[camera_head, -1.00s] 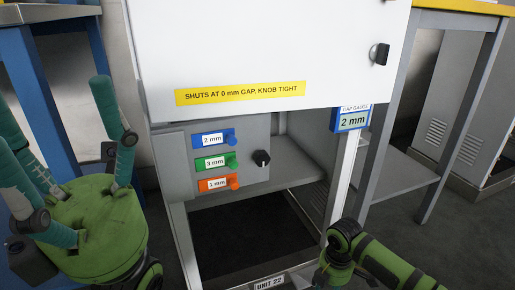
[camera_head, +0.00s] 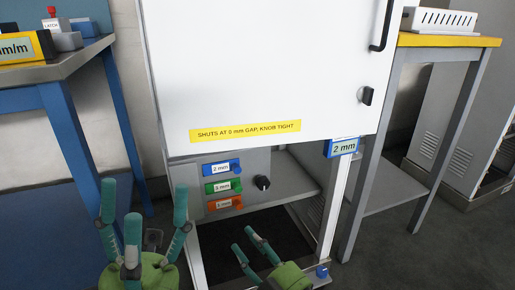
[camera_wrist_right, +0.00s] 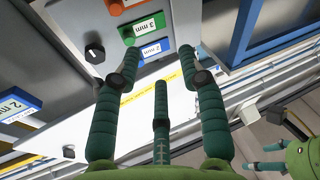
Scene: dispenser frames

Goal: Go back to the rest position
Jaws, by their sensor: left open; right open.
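My left gripper (camera_head: 143,228) is open and empty at the lower left of the head view, its teal fingers pointing up in front of the cabinet's left side. My right gripper (camera_head: 246,243) is open and empty low in front of the cabinet's dark lower opening. In the right wrist view its spread fingers (camera_wrist_right: 150,80) hold nothing, with the cabinet front beyond them. The left gripper also shows at the right edge of the right wrist view (camera_wrist_right: 300,155).
The white cabinet door (camera_head: 260,75) bears a yellow label (camera_head: 245,131). Below it are blue (camera_head: 222,168), green (camera_head: 222,186) and orange (camera_head: 223,203) gauge tags, a black knob (camera_head: 262,183) and a "2 mm" display (camera_head: 343,147). A blue table (camera_head: 60,65) stands left, a yellow-edged bench (camera_head: 450,41) right.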

